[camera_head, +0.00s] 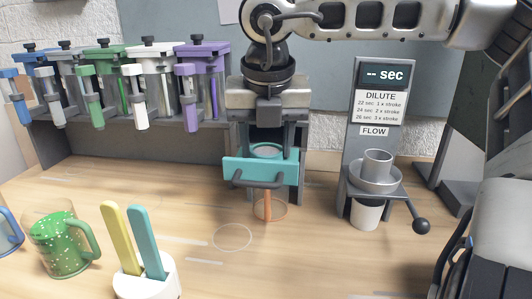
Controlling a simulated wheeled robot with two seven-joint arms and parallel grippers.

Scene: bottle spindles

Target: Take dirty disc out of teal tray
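The teal tray (237,170) sits in a grey holder in the middle of the head view, with a dark handle across its front. A greyish disc (265,149) shows inside the tray's round teal seat; its surface is too small to judge for dirt. My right gripper (267,112) comes down from above, over the tray and the disc. Its fingertips do not show clearly against the grey holder, so I cannot tell whether it is open or whether it touches the disc. My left gripper is not in view.
A clear cup with an orange-brown column (268,207) stands below the tray. At right is a flow stand (377,178) with a grey cup and lever. Coloured bottles (205,80) hang at left. A green mug (62,240) and a white holder (145,278) stand front left.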

